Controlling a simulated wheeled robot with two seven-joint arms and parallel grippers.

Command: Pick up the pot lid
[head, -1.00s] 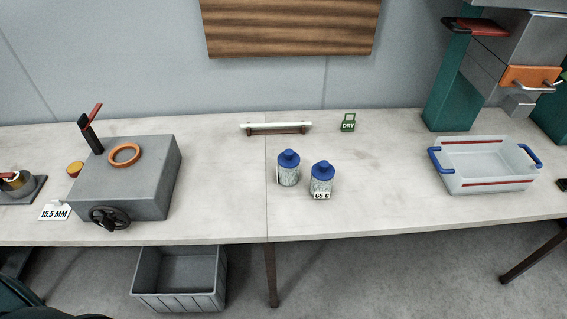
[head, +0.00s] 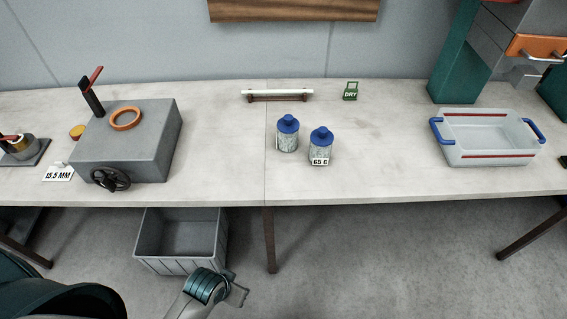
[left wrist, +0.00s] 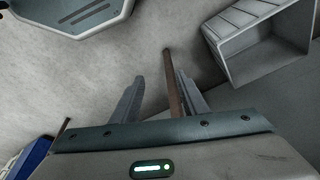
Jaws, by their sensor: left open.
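In the head view, a small round pot (head: 18,147) stands on a dark base at the far left of the table. It has a dark piece on top; I cannot tell whether this is the pot lid. My right gripper is not in view.
A grey bin (head: 180,262) stands on the floor under the table, close to my left gripper. Two blue-capped jars (head: 288,138) stand mid-table, a white rod on a rack (head: 278,94) behind. A clear tray with blue handles (head: 490,155) is at the right.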

